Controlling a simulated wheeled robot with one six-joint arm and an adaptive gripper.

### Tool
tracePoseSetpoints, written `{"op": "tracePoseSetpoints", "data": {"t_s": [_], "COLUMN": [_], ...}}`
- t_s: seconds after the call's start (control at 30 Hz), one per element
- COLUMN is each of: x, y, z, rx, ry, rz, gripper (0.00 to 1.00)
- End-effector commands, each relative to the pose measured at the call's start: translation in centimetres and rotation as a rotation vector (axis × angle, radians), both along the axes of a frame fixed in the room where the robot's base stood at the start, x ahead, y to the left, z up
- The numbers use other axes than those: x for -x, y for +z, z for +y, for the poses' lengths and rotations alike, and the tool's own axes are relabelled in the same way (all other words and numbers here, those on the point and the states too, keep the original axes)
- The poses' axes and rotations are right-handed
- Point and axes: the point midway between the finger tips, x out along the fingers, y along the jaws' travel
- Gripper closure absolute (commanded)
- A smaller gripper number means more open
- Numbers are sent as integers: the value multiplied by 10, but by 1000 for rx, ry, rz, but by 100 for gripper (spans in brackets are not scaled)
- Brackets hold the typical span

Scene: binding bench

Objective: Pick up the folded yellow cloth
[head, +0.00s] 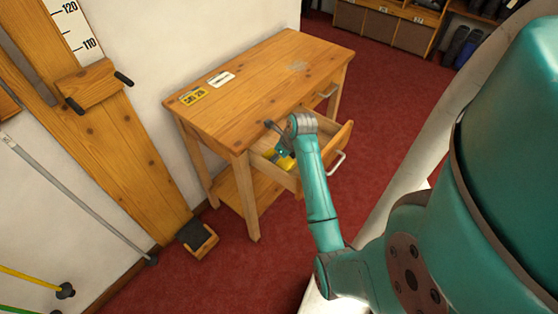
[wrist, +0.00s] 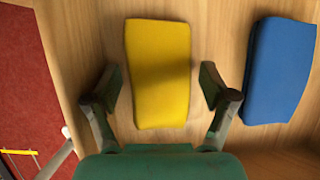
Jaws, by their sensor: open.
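The folded yellow cloth (wrist: 160,72) lies flat on the wooden floor of an open drawer (head: 340,140). In the wrist view it sits in the middle, between the two fingers. In the head view only a part of the cloth (head: 284,162) shows beside my gripper. My gripper (wrist: 162,92) is open and empty, with one finger on each side of the cloth and a gap on both sides. The gripper (head: 284,152) points down into the drawer in the head view. I cannot tell the exact height of the fingertips above the drawer floor.
A blue folded cloth (wrist: 280,70) lies right of the yellow one, close to my right finger. The drawer walls surround both. The wooden table (head: 265,75) stands against the wall, with a yellow label (head: 194,96) and a white label (head: 221,79) on top.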

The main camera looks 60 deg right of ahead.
Motion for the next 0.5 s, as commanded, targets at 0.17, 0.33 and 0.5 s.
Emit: {"op": "tracePoseSetpoints", "data": {"t_s": [0.17, 0.33, 0.5], "x": [0, 0, 0], "y": [-2, -4, -4], "z": [0, 0, 0], "rx": [0, 0, 0], "ry": [0, 0, 0], "rz": [0, 0, 0], "gripper": [17, 17, 17]}}
